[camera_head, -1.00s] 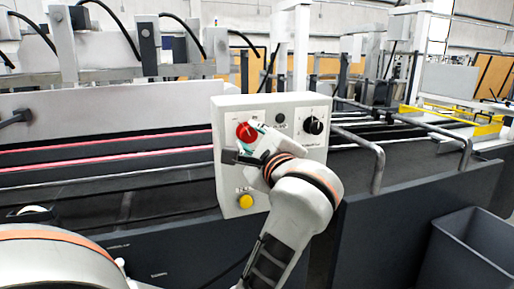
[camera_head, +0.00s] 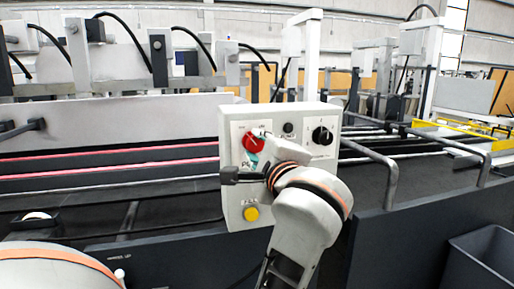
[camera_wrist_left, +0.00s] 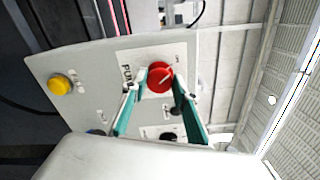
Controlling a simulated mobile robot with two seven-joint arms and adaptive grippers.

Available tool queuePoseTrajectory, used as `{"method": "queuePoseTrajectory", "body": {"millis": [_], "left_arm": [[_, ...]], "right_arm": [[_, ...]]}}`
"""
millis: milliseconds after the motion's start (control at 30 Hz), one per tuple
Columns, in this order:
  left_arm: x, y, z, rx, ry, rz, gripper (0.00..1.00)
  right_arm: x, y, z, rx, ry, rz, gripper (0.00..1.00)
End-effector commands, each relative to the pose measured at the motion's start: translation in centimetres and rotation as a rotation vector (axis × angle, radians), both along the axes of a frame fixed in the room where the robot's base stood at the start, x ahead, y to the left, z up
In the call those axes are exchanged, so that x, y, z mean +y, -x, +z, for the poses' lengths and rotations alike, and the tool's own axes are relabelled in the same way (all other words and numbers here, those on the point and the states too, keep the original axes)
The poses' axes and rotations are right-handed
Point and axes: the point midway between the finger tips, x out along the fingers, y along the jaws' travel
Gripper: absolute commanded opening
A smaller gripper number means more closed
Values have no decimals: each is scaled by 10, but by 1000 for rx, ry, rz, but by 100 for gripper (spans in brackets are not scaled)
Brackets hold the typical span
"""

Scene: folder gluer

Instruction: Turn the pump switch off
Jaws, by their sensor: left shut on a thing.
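The pump switch is a round red knob (camera_head: 253,142) at the upper left of a light grey control box (camera_head: 231,205). In the left wrist view the red knob (camera_wrist_left: 160,77) sits beside a printed label reading PUMP, with a pale mark across its face. My left gripper (camera_head: 256,150) is at the front of the box. Its two green-padded fingers (camera_wrist_left: 160,82) are on either side of the knob, shut on it. The gripper partly covers the knob in the head view. My right gripper is not in view.
A black rotary knob (camera_head: 322,135), a small dark button (camera_head: 288,127) and a yellow button (camera_head: 251,213) share the box face. Metal tube rails (camera_head: 390,180) stand to the right of the box. A dark bin (camera_head: 485,262) is at the lower right.

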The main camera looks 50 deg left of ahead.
Motion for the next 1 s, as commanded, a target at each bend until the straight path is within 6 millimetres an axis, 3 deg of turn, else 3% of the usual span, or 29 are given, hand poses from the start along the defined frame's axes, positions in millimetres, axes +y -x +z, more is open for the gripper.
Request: {"method": "queuePoseTrajectory", "body": {"millis": [33, 67, 467, 1000], "left_arm": [[0, 0, -1, 0, 2, 1, 36], [0, 0, -1, 0, 2, 1, 44], [-3, 1, 0, 0, 0, -1, 44], [-64, 33, -1, 2, 1, -2, 44]], "right_arm": [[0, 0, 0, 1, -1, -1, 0], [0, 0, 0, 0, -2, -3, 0], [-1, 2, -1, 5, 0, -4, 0], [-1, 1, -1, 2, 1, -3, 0]]}}
